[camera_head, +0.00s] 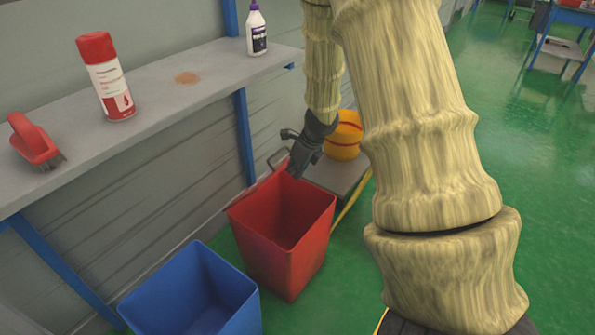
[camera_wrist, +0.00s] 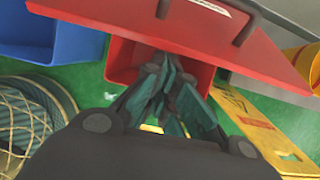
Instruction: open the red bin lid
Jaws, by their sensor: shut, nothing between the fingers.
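The red bin (camera_head: 285,255) stands on the green floor with its top uncovered and its inside showing in the head view. Its red lid (camera_wrist: 190,35) fills the upper part of the wrist view as a flat panel with a dark bar handle (camera_wrist: 247,22). In the head view the lid is hard to make out. My gripper (camera_head: 298,172) is over the bin's far rim. In the wrist view its fingers (camera_wrist: 163,75) are shut and empty, in front of the lid and the bin opening; whether they touch the lid I cannot tell.
A blue open bin (camera_head: 195,300) stands left of the red one. A grey shelf (camera_head: 150,85) along the wall holds a red spray can (camera_head: 107,80), a red brush (camera_head: 35,140) and a white bottle (camera_head: 256,30). A yellow-orange container (camera_head: 345,138) stands behind.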

